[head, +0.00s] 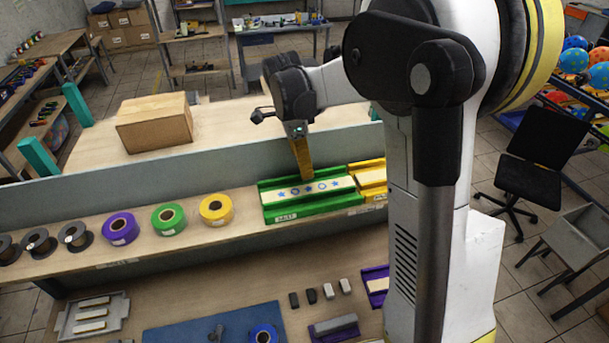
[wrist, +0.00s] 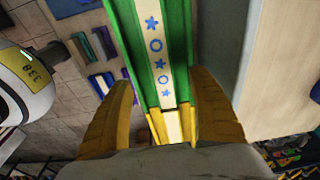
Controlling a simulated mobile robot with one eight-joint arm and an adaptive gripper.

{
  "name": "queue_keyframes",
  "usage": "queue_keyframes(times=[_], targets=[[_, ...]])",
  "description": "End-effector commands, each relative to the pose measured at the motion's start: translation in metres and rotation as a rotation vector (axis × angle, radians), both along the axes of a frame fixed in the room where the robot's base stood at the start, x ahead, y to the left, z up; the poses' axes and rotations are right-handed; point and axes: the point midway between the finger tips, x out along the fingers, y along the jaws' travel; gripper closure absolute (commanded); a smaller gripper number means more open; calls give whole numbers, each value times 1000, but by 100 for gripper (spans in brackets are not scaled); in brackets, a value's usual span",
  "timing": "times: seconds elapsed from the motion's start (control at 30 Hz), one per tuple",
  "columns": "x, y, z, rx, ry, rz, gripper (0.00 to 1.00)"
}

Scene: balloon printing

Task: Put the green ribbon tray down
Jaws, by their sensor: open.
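The green ribbon tray (head: 330,209) lies flat on the raised shelf in the head view, with a pale ribbon (head: 330,184) marked with blue stars and rings in it. My gripper (head: 303,174) points down at the tray's back side, left of its middle. In the wrist view my gripper (wrist: 162,85) has its two yellow fingers spread apart, one on each side of the green tray (wrist: 178,45). I cannot tell whether the fingers touch its walls.
A yellow tray (head: 372,192) sits close on the right. A cardboard box (head: 154,122) stands beyond the grey divider (head: 150,180).

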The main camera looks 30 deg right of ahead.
Motion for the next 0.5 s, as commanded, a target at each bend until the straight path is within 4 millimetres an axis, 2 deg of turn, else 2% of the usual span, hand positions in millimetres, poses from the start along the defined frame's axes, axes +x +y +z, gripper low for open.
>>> queue_keyframes(times=[0.13,0.23,0.4,0.5], targets=[[-6,5,15,4,-12,52,31],[-22,14,32,8,-43,188,31],[-68,38,66,-11,-132,583,31],[-97,52,79,-50,-188,829,31]])
